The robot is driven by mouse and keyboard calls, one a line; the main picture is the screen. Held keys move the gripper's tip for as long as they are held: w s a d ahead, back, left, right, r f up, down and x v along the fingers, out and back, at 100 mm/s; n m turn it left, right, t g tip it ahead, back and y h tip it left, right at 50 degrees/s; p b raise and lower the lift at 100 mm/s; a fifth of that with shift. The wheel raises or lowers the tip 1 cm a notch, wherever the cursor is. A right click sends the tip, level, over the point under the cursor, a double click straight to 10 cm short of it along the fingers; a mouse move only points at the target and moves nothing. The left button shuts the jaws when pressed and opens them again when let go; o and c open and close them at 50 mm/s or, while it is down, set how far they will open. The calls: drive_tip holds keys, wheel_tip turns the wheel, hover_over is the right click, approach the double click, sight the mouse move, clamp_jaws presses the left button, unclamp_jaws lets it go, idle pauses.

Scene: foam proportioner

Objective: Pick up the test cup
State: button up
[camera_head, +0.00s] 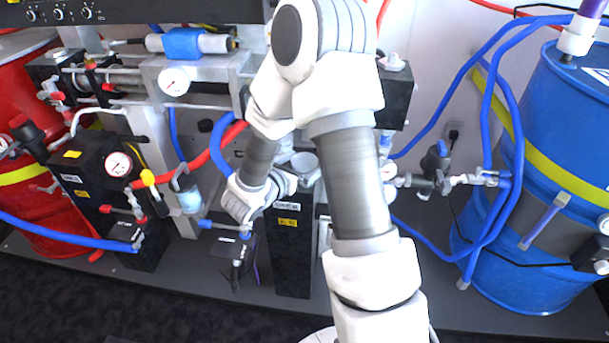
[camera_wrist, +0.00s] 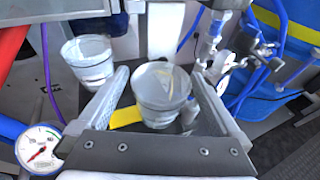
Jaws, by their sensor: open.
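A clear, whitish test cup (camera_wrist: 162,88) stands upright between the two fingers of my gripper (camera_wrist: 160,76) in the wrist view. My gripper is open, with a visible gap between the cup and each finger. A second similar cup (camera_wrist: 90,62) sits to the left, outside the left finger. In the head view a grey-rimmed cup (camera_head: 304,161) shows beside my wrist, above a black box. My arm hides most of the gripper there.
A black box (camera_head: 293,255) with yellow labels stands below my wrist. Pipework and a pressure gauge (camera_head: 174,81) are at the left. Another gauge (camera_wrist: 40,148) is close at lower left in the wrist view. A blue drum (camera_head: 540,150) with hoses stands right, a red drum (camera_head: 35,225) left.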

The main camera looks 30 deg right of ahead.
drive_tip(key=x, duration=0.3)
drive_tip(key=shift+d+b, duration=0.1)
drive_tip(key=shift+b, duration=0.2)
drive_tip(key=c, duration=1.2)
